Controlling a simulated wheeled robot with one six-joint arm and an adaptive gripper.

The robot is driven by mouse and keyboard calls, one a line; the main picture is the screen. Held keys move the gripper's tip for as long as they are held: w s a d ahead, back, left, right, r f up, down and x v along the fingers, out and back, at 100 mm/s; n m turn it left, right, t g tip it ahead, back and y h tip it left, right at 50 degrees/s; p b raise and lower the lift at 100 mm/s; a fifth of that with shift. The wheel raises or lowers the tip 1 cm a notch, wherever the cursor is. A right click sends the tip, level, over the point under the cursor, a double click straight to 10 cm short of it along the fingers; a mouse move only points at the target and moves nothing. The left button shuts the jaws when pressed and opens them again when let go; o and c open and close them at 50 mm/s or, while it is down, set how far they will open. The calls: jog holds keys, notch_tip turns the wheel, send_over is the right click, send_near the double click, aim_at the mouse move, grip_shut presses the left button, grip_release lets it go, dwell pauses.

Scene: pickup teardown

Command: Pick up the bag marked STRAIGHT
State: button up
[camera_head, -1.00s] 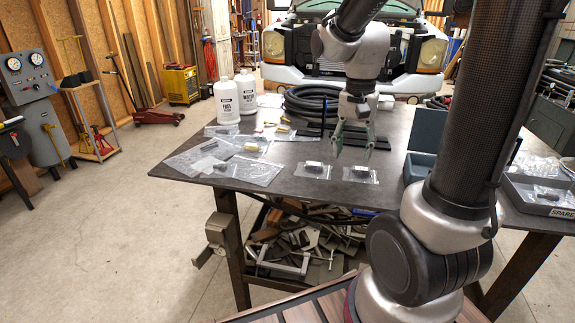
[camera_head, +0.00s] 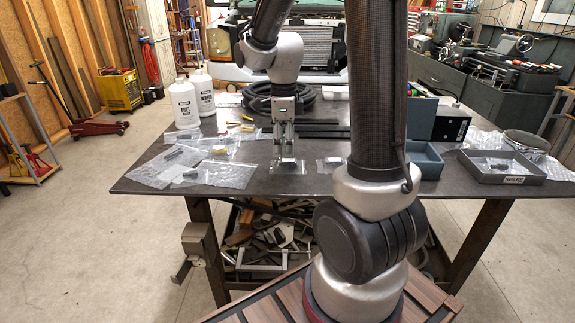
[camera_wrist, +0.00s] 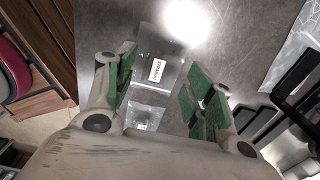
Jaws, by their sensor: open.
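Two small clear bags lie side by side near the table's front edge in the head view: a left bag (camera_head: 291,167) and a right bag (camera_head: 329,165) partly hidden by my arm. My gripper (camera_head: 286,155) is over the left bag, pointing down. In the wrist view its green-padded fingers (camera_wrist: 158,88) are spread apart and empty. A bag with a white label (camera_wrist: 157,71) lies below and between them; the lettering is too blurred to read surely. The other bag (camera_wrist: 147,116) lies closer to the palm side.
Flat plastic bags (camera_head: 224,174) cover the table's left. White bottles (camera_head: 184,103), a coiled black hose (camera_head: 262,98) and dark bars (camera_head: 322,129) stand or lie behind. A grey tray marked SPARE (camera_head: 514,180) is at the right. Bare tabletop (camera_head: 255,183) shows in front.

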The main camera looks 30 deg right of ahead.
aim_at(284, 160)
notch_tip(284, 160, down, 5)
jog(key=shift+r, duration=0.1)
jog(key=shift+c, duration=0.2)
jog(key=c, duration=0.9)
